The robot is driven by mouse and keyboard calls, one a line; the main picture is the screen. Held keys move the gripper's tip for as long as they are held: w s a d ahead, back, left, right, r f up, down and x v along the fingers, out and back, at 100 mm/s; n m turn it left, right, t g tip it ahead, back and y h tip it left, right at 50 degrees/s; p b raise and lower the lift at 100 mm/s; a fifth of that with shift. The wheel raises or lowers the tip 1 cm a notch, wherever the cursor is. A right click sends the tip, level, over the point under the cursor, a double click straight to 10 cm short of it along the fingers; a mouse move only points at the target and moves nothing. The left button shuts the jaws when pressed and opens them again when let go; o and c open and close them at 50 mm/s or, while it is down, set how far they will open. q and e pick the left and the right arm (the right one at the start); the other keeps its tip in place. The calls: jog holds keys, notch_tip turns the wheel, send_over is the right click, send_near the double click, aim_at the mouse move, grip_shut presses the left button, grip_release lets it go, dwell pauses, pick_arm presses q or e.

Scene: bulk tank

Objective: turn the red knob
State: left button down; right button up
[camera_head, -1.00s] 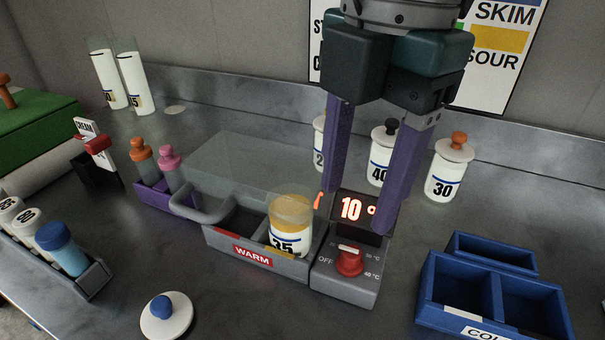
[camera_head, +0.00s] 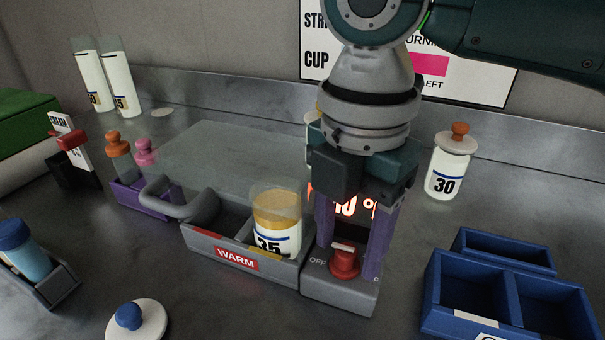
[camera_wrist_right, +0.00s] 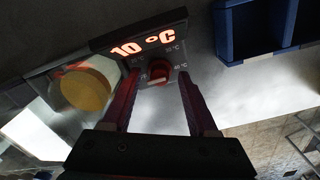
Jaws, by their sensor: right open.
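The red knob (camera_head: 344,262) sits on the front of the grey control box (camera_head: 340,291), below a lit display reading 10 °C. Its white pointer mark faces up in the head view. My right gripper (camera_head: 347,262) is open, pointing down, with its purple fingers on either side of the knob. In the right wrist view the knob (camera_wrist_right: 160,76) lies between and beyond the open fingertips, with no contact visible. The gripper hides part of the display in the head view. My left gripper is not in view.
Left of the control box is the WARM bath (camera_head: 237,258) with a jar marked 35 (camera_head: 277,222) in it and a handled clear lid. A blue compartment tray (camera_head: 505,297) stands to the right. A jar marked 30 (camera_head: 449,167) stands behind.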

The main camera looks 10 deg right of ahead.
grip_shut()
dwell(0.5)
